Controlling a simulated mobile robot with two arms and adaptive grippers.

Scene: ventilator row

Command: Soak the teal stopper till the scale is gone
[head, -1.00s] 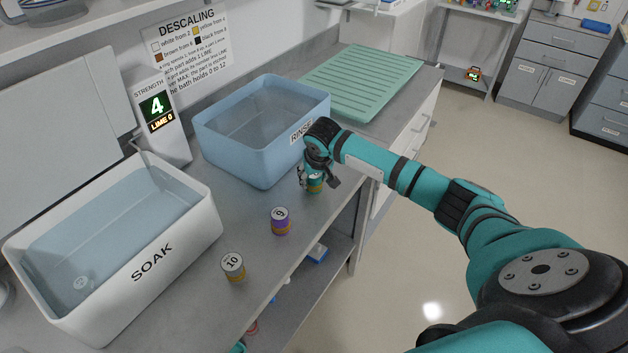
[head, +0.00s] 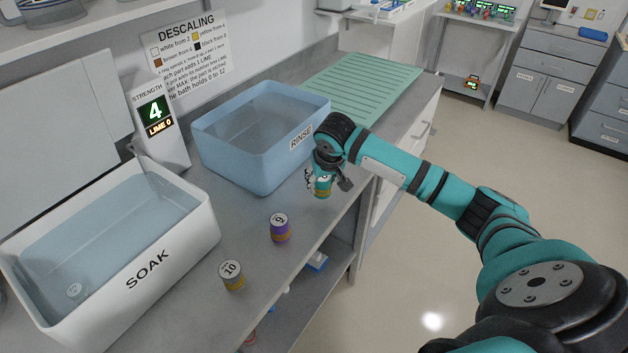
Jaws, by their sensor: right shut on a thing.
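The teal stopper (head: 322,188) with a yellow-brown band is at the bench's front edge, in front of the blue RINSE bath. My right gripper (head: 318,182) is shut on it from above; the arm partly hides the fingers. I cannot tell whether the stopper touches the bench. The white SOAK bath (head: 185,236) at left holds clear liquid, and a small pale disc marking (head: 74,290) shows in it. The strength display (head: 154,112) reads 4, with LIME 0 below. My left gripper is not in view.
The blue RINSE bath (head: 268,160) and a green ribbed drainer (head: 362,86) lie behind. A DESCALING sign (head: 190,60) hangs on the wall.

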